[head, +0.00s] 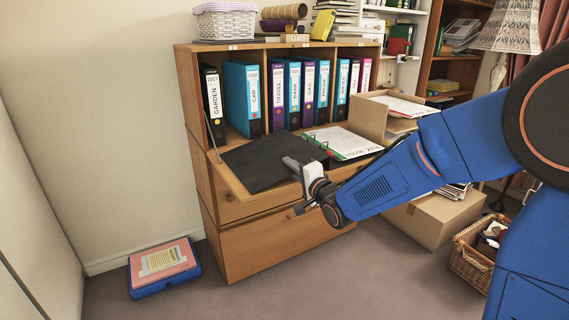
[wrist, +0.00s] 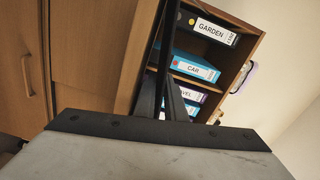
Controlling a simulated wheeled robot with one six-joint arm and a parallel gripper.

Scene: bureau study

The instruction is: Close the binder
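The binder lies open on the bureau's fold-down flap. Its black cover (head: 262,163) is spread out flat to the left, and its printed pages (head: 345,143) with the rings are on the right. My gripper (head: 291,164) is at the front of the binder, over or against the cover's right front part; I cannot tell if it touches.
Several upright labelled binders (head: 253,95) fill the bureau shelf behind. A cardboard letter tray (head: 371,117) stands to the right of the pages. A cardboard box (head: 432,218) and a wicker basket (head: 470,262) are on the floor at right, a blue box file (head: 163,268) at left.

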